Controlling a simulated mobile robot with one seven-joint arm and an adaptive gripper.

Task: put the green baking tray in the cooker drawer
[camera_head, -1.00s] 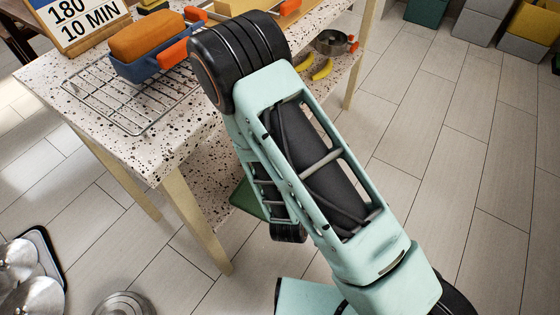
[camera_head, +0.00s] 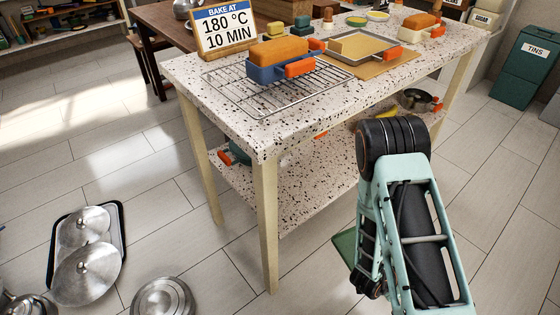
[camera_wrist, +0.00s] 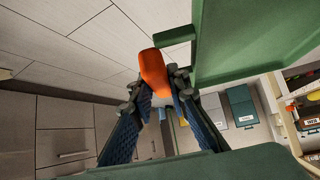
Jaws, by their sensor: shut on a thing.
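In the wrist view my gripper (camera_wrist: 167,100) is shut on the orange handle (camera_wrist: 155,72) of the green baking tray (camera_wrist: 255,40). The tray's flat green surface fills the upper right of that view. Another green surface (camera_wrist: 220,166) crosses the bottom edge; I cannot tell whether it belongs to the tray. In the head view a small green corner (camera_head: 345,245) shows left of my arm, above the floor and by the table; the arm hides the rest and my gripper. I cannot make out the cooker drawer in either view.
A speckled table (camera_head: 215,105) with a lower shelf (camera_head: 300,205) stands left of my arm, bearing a wire rack, a blue loaf tin (camera_head: 270,72) and a sign. Pan lids (camera_head: 90,265) lie on the floor at left. Pale cabinet fronts (camera_wrist: 65,125) show in the wrist view.

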